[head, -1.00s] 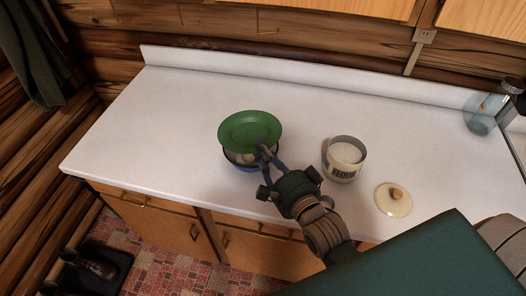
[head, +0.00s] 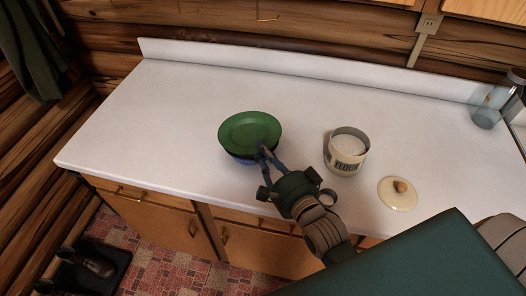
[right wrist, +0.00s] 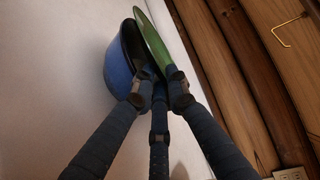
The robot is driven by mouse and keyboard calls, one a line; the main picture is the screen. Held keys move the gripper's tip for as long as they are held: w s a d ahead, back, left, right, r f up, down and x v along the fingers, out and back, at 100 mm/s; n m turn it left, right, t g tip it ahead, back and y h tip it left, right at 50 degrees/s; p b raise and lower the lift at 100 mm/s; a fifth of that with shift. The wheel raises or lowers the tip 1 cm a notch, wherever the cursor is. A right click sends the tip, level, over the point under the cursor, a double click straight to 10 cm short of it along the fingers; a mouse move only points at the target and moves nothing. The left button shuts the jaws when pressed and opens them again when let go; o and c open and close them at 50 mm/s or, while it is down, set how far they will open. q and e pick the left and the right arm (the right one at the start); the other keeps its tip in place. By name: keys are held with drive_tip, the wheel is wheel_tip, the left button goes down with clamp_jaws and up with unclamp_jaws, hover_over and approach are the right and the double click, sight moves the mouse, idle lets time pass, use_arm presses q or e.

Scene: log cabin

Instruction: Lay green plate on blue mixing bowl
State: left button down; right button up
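The green plate (head: 250,131) is over the blue mixing bowl (head: 240,158) on the white counter and hides nearly all of the bowl's opening. In the right wrist view the plate (right wrist: 152,38) shows edge-on beside the bowl (right wrist: 117,68). A narrow dark gap shows between the plate and the bowl's rim, and I cannot tell whether they touch near the fingers. My right gripper (head: 266,155) has its fingers at the plate's near right rim, closed on that rim. The fingertips partly hide it. My left gripper is not in view.
A flour canister (head: 346,153) stands open to the right of the bowl. Its cream lid (head: 398,194) lies on the counter farther right. A glass jar (head: 490,106) stands at the far right. The counter (head: 150,125) left of the bowl is clear.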

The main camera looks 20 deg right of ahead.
drive_tip(key=o, duration=0.5)
drive_tip(key=shift+f, duration=0.2)
drive_tip(key=shift+c, duration=0.2)
drive_tip(key=shift+s, duration=0.1)
drive_tip(key=shift+f, duration=0.2)
drive_tip(key=shift+s, duration=0.65)
drive_tip(key=s+d+r, duration=0.1)
drive_tip(key=s+r, duration=0.1)
drive_tip(key=s, duration=0.8)
drive_tip(key=shift+s+d, duration=0.2)
drive_tip(key=shift+r, duration=0.1)
